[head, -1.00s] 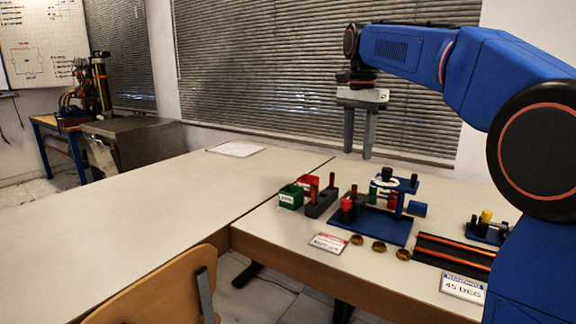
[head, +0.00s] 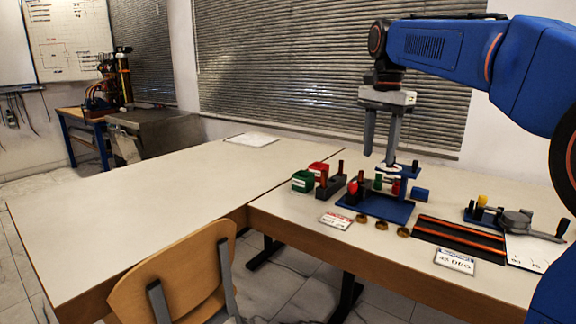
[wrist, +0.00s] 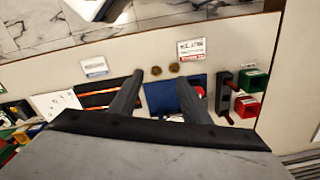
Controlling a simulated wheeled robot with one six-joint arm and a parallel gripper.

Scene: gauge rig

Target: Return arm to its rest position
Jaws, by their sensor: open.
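My gripper (head: 380,158) hangs from my blue arm (head: 430,55), its two grey fingers pointing down and apart, with nothing between them. In the head view its fingertips overlap the blue gauge rig (head: 385,208), which has a small raised platform, a red knob and a green part. How high the fingers are above the rig is hard to tell. In the wrist view the spread fingers (wrist: 161,80) show over the table, with the blue base (wrist: 162,98) partly visible between them. The rig's rear is hidden by the gripper there.
Green (head: 303,181) and red (head: 319,169) bins and a dark stand with pegs (head: 329,187) are left of the rig. Brass rings (head: 381,225), a striped dark mat (head: 460,236), a 45 DEG sign (head: 455,261) and a crank device (head: 515,222) lie around. The left table (head: 150,215) is mostly clear.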

